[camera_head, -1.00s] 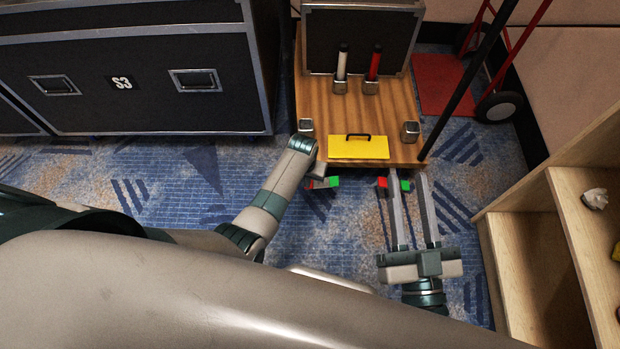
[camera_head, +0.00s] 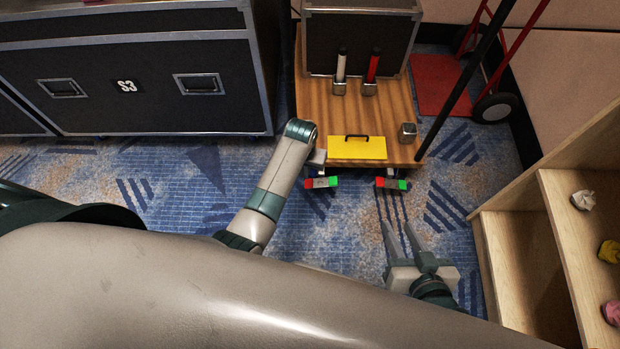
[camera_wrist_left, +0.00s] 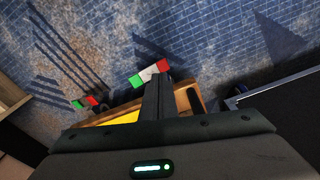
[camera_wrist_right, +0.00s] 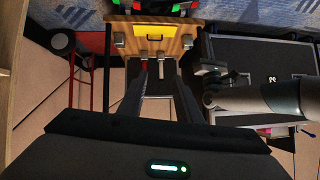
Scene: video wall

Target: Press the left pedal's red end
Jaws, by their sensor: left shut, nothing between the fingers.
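The left pedal (camera_head: 321,183) lies at the cart's front edge, red end (camera_head: 308,184) on the left and green end on the right. In the left wrist view its red end (camera_wrist_left: 163,66) and green end (camera_wrist_left: 135,81) flank a grey middle. My left gripper (camera_head: 318,160) is just behind the pedal, pointing down. In the left wrist view its shut, empty fingers (camera_wrist_left: 154,78) overlap the pedal near its middle; contact is unclear. The right pedal (camera_head: 391,184) also has red and green ends. My right gripper (camera_head: 398,224) is open and empty, in front of the right pedal.
The wooden cart (camera_head: 398,152) carries a yellow panel (camera_head: 357,150), a metal cup (camera_head: 407,132) and two upright handles. A black case (camera_head: 150,85) stands at the left. Wooden shelves (camera_head: 520,265) stand close to the right gripper. Patterned carpet is clear in front.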

